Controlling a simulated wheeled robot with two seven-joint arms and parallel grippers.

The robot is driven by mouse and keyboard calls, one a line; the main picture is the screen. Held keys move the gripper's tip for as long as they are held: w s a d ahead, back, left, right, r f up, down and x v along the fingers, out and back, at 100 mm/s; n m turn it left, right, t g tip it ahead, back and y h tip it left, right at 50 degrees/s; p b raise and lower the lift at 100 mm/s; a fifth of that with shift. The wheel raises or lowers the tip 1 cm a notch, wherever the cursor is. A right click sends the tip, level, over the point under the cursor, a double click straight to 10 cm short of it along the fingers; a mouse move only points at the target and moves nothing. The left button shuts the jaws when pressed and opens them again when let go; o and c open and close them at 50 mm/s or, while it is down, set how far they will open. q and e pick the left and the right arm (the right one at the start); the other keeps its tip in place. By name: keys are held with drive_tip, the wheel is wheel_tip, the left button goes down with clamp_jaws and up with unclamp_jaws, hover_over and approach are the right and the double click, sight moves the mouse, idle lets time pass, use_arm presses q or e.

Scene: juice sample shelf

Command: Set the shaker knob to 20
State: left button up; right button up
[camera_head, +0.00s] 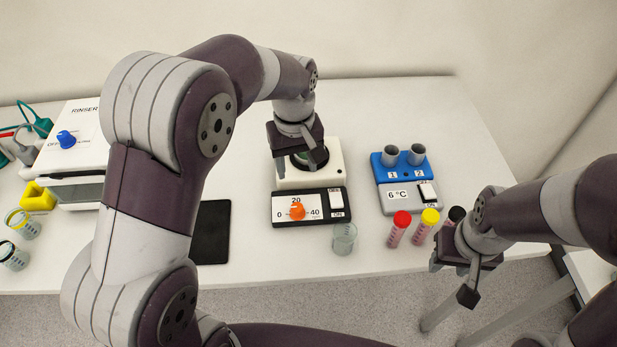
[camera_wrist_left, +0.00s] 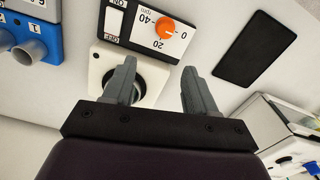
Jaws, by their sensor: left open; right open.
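The shaker (camera_head: 332,172) is a white body with a black front panel. Its orange knob (camera_head: 297,210) sits on a scale marked 0, 20 and 40, with 20 at the top; I cannot tell where it points. The knob also shows in the left wrist view (camera_wrist_left: 167,29), beyond the fingertips. My left gripper (camera_head: 308,160) is above the shaker's round platform, behind the knob and apart from it. In the left wrist view its two fingers (camera_wrist_left: 158,66) are spread with nothing between them. My right gripper (camera_head: 452,281) is open and empty near the table's front right edge.
A white rocker switch (camera_head: 336,200) is beside the knob. A clear beaker (camera_head: 344,238) stands in front of the shaker. Red (camera_head: 399,228) and yellow-capped (camera_head: 425,226) tubes stand by a blue-grey device (camera_head: 405,185). A black pad (camera_head: 211,232) lies left; the rinser (camera_head: 75,150) is farther left.

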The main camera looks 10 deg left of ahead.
sight(297, 206)
use_arm(q)
drive_tip(key=f, duration=0.3)
drive_tip(key=s+f, duration=0.1)
drive_tip(key=f, duration=0.7)
drive_tip(key=shift+s+f, duration=0.25)
drive_tip(key=shift+s, duration=0.1)
drive_tip(key=shift+s+f, duration=0.1)
drive_tip(key=shift+f, duration=0.35)
use_arm(e)
drive_tip(key=shift+s+d+f, duration=0.1)
drive_tip(key=shift+s, duration=0.55)
use_arm(q)
clamp_jaws()
drive_tip(key=c, duration=1.1)
unclamp_jaws()
